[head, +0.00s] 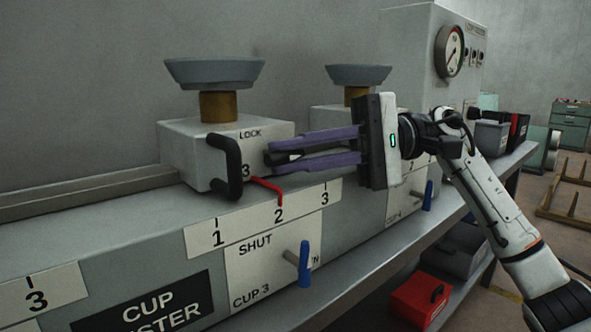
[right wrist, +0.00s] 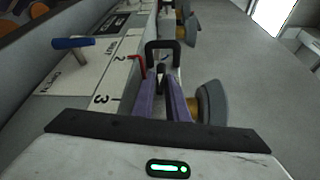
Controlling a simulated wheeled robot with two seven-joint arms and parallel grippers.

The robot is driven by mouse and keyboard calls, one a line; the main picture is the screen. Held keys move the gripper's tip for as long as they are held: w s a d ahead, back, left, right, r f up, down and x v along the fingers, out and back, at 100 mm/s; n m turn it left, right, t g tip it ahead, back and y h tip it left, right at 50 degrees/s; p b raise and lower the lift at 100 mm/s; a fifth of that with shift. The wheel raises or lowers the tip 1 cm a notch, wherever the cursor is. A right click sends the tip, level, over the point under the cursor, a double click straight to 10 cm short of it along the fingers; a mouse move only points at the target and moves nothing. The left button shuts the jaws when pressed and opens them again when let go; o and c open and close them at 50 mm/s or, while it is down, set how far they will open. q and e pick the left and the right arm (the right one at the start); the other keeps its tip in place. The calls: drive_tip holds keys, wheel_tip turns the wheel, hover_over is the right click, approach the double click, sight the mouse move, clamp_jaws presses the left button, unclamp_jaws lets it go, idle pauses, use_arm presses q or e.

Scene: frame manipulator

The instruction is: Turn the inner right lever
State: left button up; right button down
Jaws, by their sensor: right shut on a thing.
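A grey block labelled LOCK (head: 190,150) stands on the bench, with a black bracket handle (head: 236,178) on its front and a red pointer (head: 279,193) below, its tip by the mark 2. My right gripper (head: 270,157) reaches in from the right, its purple fingers close to the block face beside the handle. In the right wrist view the fingers are closed around a small black lever (right wrist: 161,78), with the black bracket handle (right wrist: 162,45) just beyond. The lever is mostly hidden by the fingers in the head view. My left gripper is not in view.
A blue-handled valve lever (head: 304,264) sticks out below, by the SHUT label. A second blue lever (head: 428,195) is farther right. A similar block with a grey cup (head: 357,74) stands behind my gripper. A red box (head: 420,298) sits on the lower shelf.

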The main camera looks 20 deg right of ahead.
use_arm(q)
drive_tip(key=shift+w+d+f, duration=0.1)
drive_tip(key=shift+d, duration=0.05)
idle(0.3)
use_arm(e)
drive_tip(key=c, duration=1.7)
unclamp_jaws()
drive_tip(key=shift+c, duration=0.2)
use_arm(q)
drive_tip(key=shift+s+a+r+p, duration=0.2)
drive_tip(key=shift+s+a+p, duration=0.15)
drive_tip(key=shift+p, duration=0.15)
use_arm(e)
drive_tip(key=d, duration=1)
drive_tip(key=shift+s+d+r, duration=0.15)
drive_tip(key=shift+s+r, duration=0.05)
drive_tip(key=shift+r, duration=0.1)
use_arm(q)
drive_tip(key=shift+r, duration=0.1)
